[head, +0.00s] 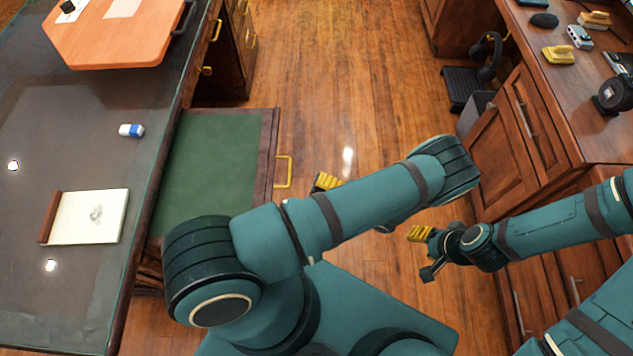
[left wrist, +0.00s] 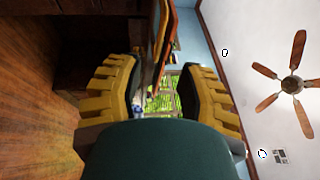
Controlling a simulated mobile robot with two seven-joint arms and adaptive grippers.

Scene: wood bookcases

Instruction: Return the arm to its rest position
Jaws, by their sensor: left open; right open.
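My left arm (head: 330,215) is bent across the middle of the head view, over my base. My left gripper (head: 326,181) shows only as a yellow fingertip part past the forearm, beside the open drawer's front; the rest is hidden by the arm. In the left wrist view the left gripper (left wrist: 160,85) has its two yellow fingers wide apart, with nothing held between them. My right gripper (head: 422,252) is open and empty over the floor, at the end of my right arm (head: 560,225), which comes in from the right.
A green-lined drawer (head: 215,165) stands pulled out from the glass-topped desk (head: 80,265) at left. A wooden cabinet (head: 545,120) stands at right. The wood floor (head: 340,70) between is clear.

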